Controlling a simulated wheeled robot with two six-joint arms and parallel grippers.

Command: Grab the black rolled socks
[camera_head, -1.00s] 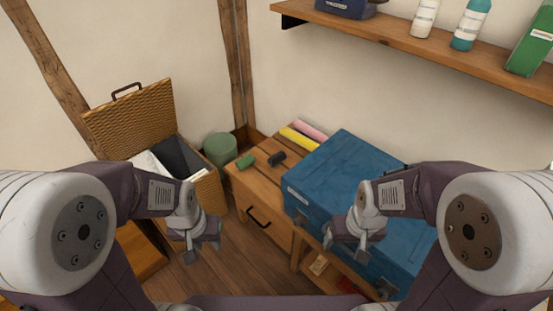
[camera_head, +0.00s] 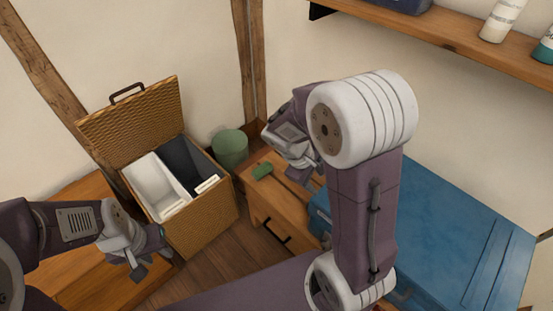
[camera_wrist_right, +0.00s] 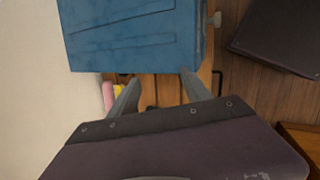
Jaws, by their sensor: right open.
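The black rolled socks are not clearly visible now; earlier they lay on the small wooden nightstand (camera_head: 283,208) beside the green roll, a spot my right gripper now covers in the head view. My right gripper (camera_head: 303,177) is over the nightstand top. In the right wrist view its two fingers (camera_wrist_right: 162,90) are apart, with wood between them; a small dark patch there is too unclear to name. My left gripper (camera_head: 150,254) hangs at lower left, its fingers apart and empty, away from the nightstand.
A green roll (camera_head: 262,171) lies on the nightstand. A blue case (camera_head: 450,220) stands to its right, and shows close ahead in the right wrist view (camera_wrist_right: 135,40). An open wicker hamper (camera_head: 205,225) and a green bin (camera_head: 230,149) stand left. A wall shelf (camera_head: 440,40) is above.

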